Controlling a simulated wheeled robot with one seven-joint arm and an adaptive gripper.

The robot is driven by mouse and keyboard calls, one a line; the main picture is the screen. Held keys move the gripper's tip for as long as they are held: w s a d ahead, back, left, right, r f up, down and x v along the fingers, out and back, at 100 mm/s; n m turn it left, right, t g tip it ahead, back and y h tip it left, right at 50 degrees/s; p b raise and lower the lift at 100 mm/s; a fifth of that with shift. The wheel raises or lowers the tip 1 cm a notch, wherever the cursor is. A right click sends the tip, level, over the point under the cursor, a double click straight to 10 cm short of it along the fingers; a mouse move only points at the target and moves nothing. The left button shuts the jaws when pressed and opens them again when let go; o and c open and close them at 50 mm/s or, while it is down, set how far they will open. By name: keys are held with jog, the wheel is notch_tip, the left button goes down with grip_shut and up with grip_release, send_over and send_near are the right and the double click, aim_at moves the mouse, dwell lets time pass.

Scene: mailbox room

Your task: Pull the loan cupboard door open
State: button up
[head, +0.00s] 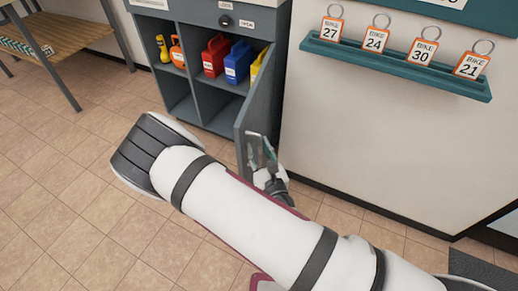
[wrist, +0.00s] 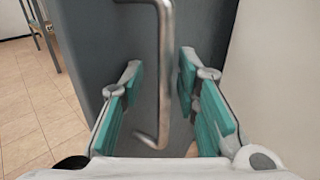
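The loan cupboard (head: 200,12) is grey, with its door (head: 262,98) swung well out from the front on the right side. The shelves inside show. In the wrist view the door (wrist: 95,25) fills the middle, with a vertical metal bar handle (wrist: 164,70) on it. My gripper (wrist: 158,75) is open, with its teal-padded fingers apart on either side of the handle's lower part. I see gaps between the pads and the bar. In the head view my gripper (head: 263,157) is at the door's outer face, and the handle is hard to make out there.
Red (head: 213,56), blue (head: 238,62) and yellow (head: 258,64) containers stand on the upper shelf. A key rack (head: 395,67) with bike tags is on the wall at right. A wooden bench (head: 60,35) stands at far left. Tiled floor before the cupboard is clear at left.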

jog(key=v, duration=0.7)
jog(key=shift+s, duration=0.2)
jog(key=shift+s+d, duration=0.1)
